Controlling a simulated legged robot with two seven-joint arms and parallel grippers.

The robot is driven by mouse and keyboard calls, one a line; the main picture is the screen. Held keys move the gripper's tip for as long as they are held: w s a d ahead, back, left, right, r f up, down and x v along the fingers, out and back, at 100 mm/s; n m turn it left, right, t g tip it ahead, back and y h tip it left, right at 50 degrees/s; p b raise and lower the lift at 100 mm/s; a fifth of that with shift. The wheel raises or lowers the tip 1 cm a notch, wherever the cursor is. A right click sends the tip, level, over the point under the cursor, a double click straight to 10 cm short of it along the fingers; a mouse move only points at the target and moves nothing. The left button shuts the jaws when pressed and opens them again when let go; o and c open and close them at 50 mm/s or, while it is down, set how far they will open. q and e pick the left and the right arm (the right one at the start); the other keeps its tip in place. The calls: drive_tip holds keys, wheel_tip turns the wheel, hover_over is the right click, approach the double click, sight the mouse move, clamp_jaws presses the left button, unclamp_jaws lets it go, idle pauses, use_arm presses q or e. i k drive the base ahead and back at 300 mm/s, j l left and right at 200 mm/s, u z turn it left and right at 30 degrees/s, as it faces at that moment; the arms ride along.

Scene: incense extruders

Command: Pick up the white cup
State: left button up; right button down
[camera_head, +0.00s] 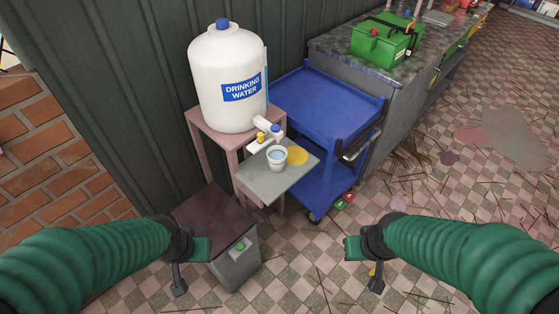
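The white cup (277,164) stands upright on a small grey-green shelf (258,184) below the tap of the white drinking water container (222,108). Its inside looks light blue. My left gripper (190,270) is at the lower left, in front of the grey bin, with its two fingers apart and nothing between them. My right gripper (362,268) is at the lower right over the tiled floor, also with its fingers apart and empty. Both grippers are well short of the cup and touch nothing that I can see.
A yellow disc (297,156) lies on the shelf right beside the cup. A grey bin (238,266) with a dark lid stands below, at the left. A blue cart (322,109) stands close behind at the right. The tiled floor at the right is mostly open, with scattered sticks.

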sight(277, 155)
drive_tip(key=i+l+u, duration=0.45)
drive_tip(key=i+l, duration=0.15)
drive_tip(key=i+l+u, duration=0.2)
drive_tip(key=l, duration=0.25)
drive_tip(key=i+l+u, duration=0.2)
drive_tip(key=l, duration=0.25)
drive_tip(key=u, duration=0.55)
drive_tip(key=i, duration=0.05)
